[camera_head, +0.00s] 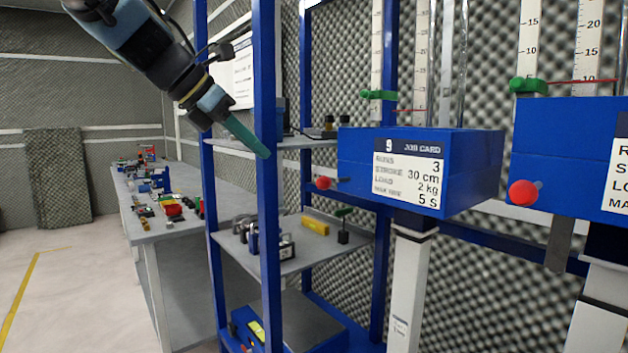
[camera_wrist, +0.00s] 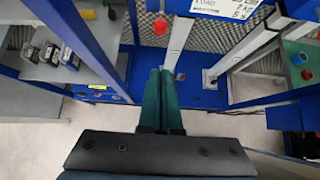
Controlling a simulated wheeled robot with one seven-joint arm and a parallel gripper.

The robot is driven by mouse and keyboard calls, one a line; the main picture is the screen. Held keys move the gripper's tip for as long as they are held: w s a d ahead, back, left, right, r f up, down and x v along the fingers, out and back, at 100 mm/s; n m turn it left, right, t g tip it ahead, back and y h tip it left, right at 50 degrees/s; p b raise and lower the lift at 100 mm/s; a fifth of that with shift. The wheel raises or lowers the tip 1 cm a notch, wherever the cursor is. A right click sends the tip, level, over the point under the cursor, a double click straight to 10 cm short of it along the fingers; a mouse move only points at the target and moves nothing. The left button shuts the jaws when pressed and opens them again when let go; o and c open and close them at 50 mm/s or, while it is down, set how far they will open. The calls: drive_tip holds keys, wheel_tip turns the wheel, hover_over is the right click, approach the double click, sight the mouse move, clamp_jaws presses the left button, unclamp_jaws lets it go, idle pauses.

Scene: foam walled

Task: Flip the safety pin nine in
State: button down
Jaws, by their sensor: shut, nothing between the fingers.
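Safety pin nine is a red round knob (camera_head: 323,183) on a short grey stem. It sticks out at the lower left of the blue box (camera_head: 420,165) whose card reads 9. In the wrist view a red knob (camera_wrist: 160,26) shows just beyond my fingertips, left of a white card (camera_wrist: 228,8); it looks like the same pin. My gripper (camera_head: 266,154) has long green fingers, shut and empty, pointing down and right. It is up and left of the knob in the head view, apart from it. The fingers also show in the wrist view (camera_wrist: 161,72).
A blue post (camera_head: 267,200) of a shelf rack stands right by my gripper. A second blue box (camera_head: 570,150) with a red knob (camera_head: 523,193) is at right. A cluttered bench (camera_head: 170,225) stands at left; open floor lies left of it.

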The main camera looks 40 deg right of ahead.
drive_tip(key=p, duration=0.1)
approach(319, 187)
wheel_tip(319, 187, down, 4)
drive_tip(key=shift+s+d+f+p, duration=0.15)
drive_tip(key=shift+d+p, duration=0.7)
drive_tip(key=shift+d, duration=1.3)
drive_tip(key=shift+d, duration=0.1)
